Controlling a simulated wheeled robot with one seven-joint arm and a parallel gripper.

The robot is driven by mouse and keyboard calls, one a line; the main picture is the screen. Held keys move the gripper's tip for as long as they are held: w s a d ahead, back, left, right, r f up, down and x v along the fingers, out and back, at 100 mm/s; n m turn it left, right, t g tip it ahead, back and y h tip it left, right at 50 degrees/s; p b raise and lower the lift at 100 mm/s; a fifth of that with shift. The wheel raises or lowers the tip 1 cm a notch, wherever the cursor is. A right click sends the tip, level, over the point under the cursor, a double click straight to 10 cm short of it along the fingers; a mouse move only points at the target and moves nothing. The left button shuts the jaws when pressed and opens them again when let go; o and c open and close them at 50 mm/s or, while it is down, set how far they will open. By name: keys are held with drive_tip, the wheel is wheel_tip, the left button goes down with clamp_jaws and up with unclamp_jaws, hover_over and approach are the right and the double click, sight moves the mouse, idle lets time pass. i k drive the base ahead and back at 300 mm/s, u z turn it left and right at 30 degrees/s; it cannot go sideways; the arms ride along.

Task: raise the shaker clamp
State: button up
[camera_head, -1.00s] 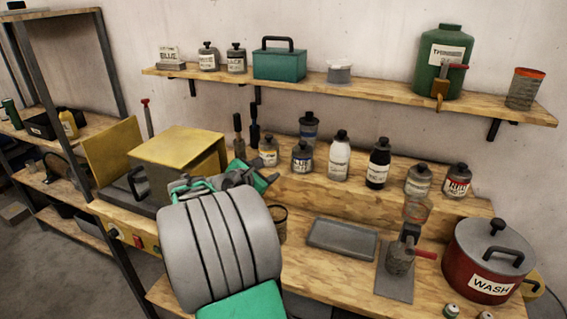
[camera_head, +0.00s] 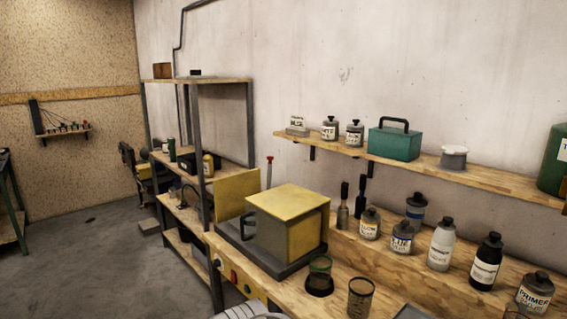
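A yellow-topped box machine (camera_head: 287,222) with a dark handle on its front stands on a dark base on the wooden bench. An upright yellow panel (camera_head: 237,194) is at its left. A thin upright rod with a red tip (camera_head: 269,172) shows behind the machine; I cannot tell whether it belongs to it. No part is clearly recognisable as the shaker clamp. My gripper is out of view; only a grey piece of my arm shows at the bottom edge.
Several bottles line the step at right. A wall shelf (camera_head: 420,172) is above.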

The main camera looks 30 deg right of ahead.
sight(271, 158)
drive_tip(key=z, duration=0.15)
drive_tip(key=i, duration=1.05)
drive_tip(key=u, duration=0.55)
